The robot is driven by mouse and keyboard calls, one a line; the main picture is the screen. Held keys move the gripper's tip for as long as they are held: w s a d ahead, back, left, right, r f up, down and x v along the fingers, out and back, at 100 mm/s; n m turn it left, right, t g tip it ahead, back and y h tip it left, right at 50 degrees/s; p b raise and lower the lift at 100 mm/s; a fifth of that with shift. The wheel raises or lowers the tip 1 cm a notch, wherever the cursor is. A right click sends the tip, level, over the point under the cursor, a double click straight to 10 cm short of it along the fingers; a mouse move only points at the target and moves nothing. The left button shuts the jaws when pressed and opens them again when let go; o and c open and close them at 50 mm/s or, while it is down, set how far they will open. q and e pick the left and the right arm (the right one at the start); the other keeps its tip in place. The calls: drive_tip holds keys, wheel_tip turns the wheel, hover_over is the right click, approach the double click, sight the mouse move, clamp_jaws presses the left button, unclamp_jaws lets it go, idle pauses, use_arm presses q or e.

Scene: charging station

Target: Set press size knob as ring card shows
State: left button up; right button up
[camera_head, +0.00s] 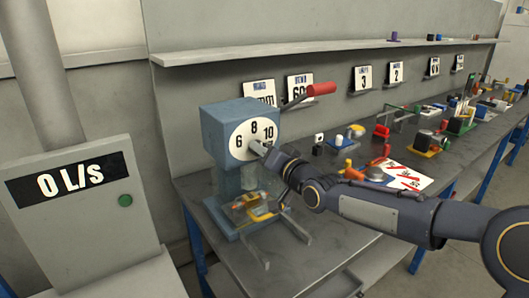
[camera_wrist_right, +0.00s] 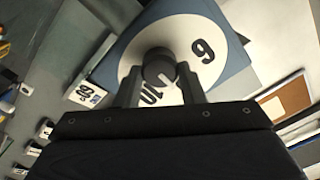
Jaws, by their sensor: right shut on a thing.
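The press (camera_head: 228,118) is a blue-grey box on the bench with a white dial (camera_head: 255,134) marked 6, 8 and 10. My right gripper (camera_head: 258,147) is at the dial's centre, shut on the dark round size knob (camera_wrist_right: 158,68), with one finger on each side in the right wrist view. A white mark on the knob points down-right there, toward a part of the dial hidden by the finger; its exact number cannot be told.
A red-handled lever (camera_head: 320,89) sticks out beside the press. A card reading 60 (camera_head: 300,88) stands behind it. A grey box reading 0 L/s (camera_head: 70,182) is at left. Small tools and parts cover the bench (camera_head: 330,235) to the right; its front part is clear.

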drive_tip(key=o, duration=1)
drive_tip(key=v, duration=0.7)
drive_tip(key=shift+s+d+b, duration=0.2)
drive_tip(key=shift+s+b, duration=0.15)
